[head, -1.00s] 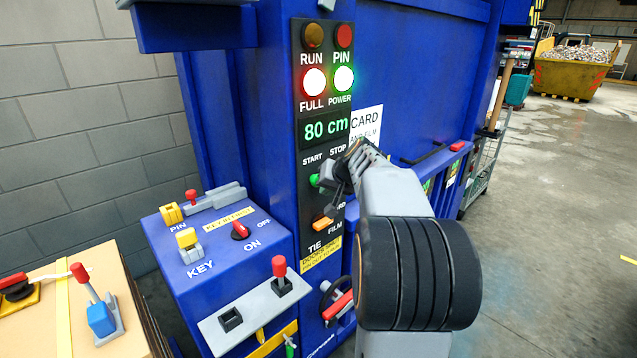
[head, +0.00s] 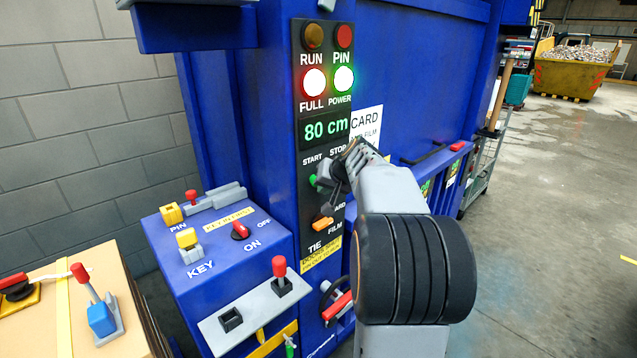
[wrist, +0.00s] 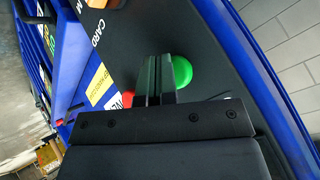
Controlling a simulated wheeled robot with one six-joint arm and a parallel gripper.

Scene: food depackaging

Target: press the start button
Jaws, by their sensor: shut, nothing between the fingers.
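The green start button (head: 313,180) sits on the black control panel (head: 308,225) below the word START. My gripper (head: 328,181) is shut and empty, its tips right beside the green button in the head view. In the wrist view the green button (wrist: 182,71) shows just past the fingertips of my gripper (wrist: 158,62), partly covered by them. I cannot tell whether the tips touch it. The STOP button is hidden behind my gripper in the head view. A bit of red (wrist: 222,98) shows beside the fingers in the wrist view.
The display (head: 325,126) reads 80 cm; the FULL lamp (head: 314,82) glows red-white and the POWER lamp (head: 344,79) green-white. An orange selector (head: 323,224) sits below the buttons.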

